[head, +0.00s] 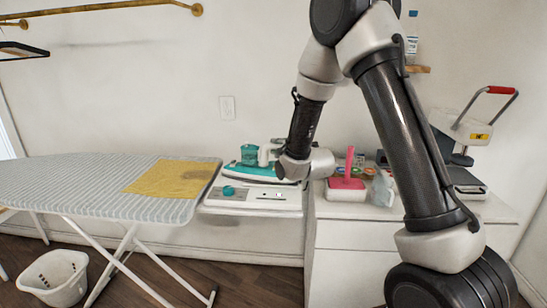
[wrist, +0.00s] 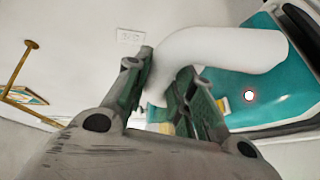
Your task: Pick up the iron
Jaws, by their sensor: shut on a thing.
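The iron (head: 243,171) is teal with a white handle and sits low over its white station (head: 230,207) beside the ironing board in the head view; I cannot tell whether it touches the station. In the wrist view the iron's teal body (wrist: 232,95) fills the right side, with a small glowing red-white light on it. Its thick white handle (wrist: 225,48) curves in between the fingers. My gripper (wrist: 172,82) is shut on this handle. In the head view my gripper (head: 277,158) reaches the handle from the right, and its fingertips are partly hidden.
The ironing board (head: 85,180) with a yellow cloth (head: 172,179) stands left of the station. On the white cabinet at right are a pink-and-white caddy (head: 346,190), a spray bottle (head: 383,188) and a heat press (head: 462,140). A white basket (head: 52,277) is on the floor.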

